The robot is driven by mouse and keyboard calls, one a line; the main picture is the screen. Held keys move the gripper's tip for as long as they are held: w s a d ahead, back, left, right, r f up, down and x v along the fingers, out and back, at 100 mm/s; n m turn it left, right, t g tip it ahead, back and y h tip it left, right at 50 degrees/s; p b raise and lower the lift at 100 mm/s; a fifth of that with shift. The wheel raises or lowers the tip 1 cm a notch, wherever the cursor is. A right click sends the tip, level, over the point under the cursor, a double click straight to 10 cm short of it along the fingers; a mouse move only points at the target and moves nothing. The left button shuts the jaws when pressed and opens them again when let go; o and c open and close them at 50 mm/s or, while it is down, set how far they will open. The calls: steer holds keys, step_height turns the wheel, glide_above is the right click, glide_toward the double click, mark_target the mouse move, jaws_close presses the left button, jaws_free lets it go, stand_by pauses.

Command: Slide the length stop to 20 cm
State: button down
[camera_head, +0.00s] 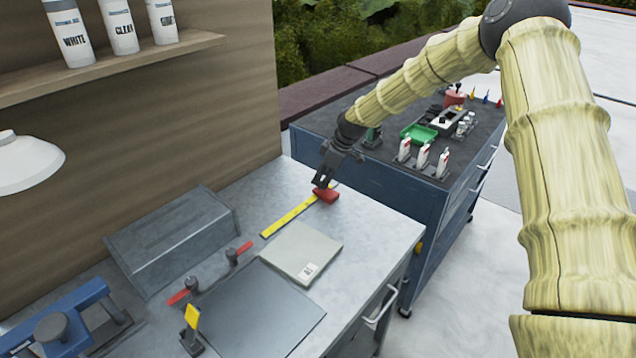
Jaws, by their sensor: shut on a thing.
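A yellow ruler strip (289,216) lies on the metal workbench (375,240), running from the middle toward the upper right. The red length stop (326,195) sits at its far right end. My gripper (322,184) points down at the stop and is shut on it. The jaws hide part of the stop and the ruler's end. The scale marks are too small to read.
A pale flat box with a label (306,250) lies just in front of the ruler. Red-handled clamps (238,252) and a grey metal box (170,240) are to the left. A blue tool cart (380,190) with bottles and a green tray stands behind right.

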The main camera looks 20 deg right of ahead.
steer(key=shift+a+f, duration=0.1)
steer(key=c, duration=1.3)
jaws_free()
steer(key=shift+c, duration=0.2)
steer(key=v, duration=1.2)
steer(key=shift+w, duration=0.1)
